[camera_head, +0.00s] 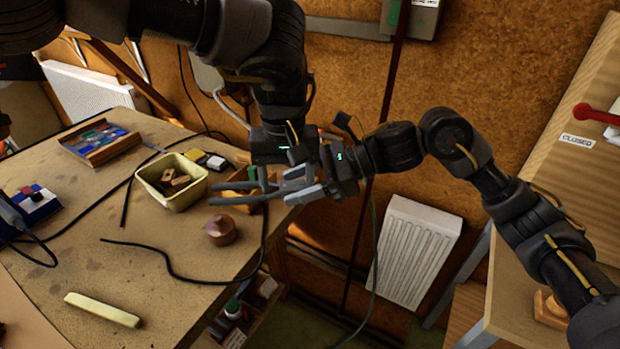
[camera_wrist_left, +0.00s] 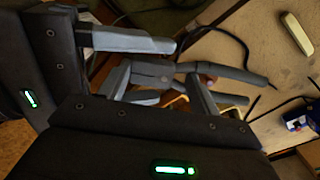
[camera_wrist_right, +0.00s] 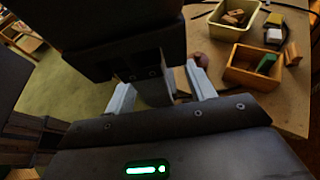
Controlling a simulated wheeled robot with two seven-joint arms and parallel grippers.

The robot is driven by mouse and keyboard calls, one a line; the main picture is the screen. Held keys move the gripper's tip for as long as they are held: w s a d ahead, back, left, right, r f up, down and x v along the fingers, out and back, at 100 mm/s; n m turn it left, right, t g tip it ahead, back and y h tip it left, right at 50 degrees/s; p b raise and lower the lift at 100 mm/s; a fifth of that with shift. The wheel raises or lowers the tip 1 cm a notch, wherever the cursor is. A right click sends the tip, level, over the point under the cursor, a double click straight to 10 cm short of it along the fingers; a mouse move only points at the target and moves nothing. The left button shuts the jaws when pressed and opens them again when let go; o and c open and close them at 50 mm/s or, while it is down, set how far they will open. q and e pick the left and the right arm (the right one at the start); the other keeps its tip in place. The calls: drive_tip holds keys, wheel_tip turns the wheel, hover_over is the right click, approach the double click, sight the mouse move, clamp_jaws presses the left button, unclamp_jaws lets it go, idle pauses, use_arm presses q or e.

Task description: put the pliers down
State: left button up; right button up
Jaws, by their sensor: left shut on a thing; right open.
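The grey pliers (camera_head: 235,200) are held above the right edge of the workbench (camera_head: 130,240), long handles pointing left. They also show in the left wrist view (camera_wrist_left: 230,72). My left gripper (camera_head: 275,180) comes down from above and is shut on the pliers; its grip is partly hidden by the fingers. My right gripper (camera_head: 303,183) comes in from the right, close against the left one, its fingers open. In the right wrist view a dark grey part lies between its spread fingers (camera_wrist_right: 158,82); I cannot tell if they touch it.
A cream tub (camera_head: 197,196) of wooden blocks, a wooden box (camera_wrist_right: 235,72) with a green item and a round brown piece (camera_head: 221,231) stand near the grippers. Dark strips and a pale bar (camera_head: 102,309) lie on the bench. The bench front middle has bare room.

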drive_tip(key=c, duration=1.1)
use_arm(q)
drive_tip(key=o, duration=1.2)
use_arm(e)
drive_tip(key=shift+c, duration=0.4)
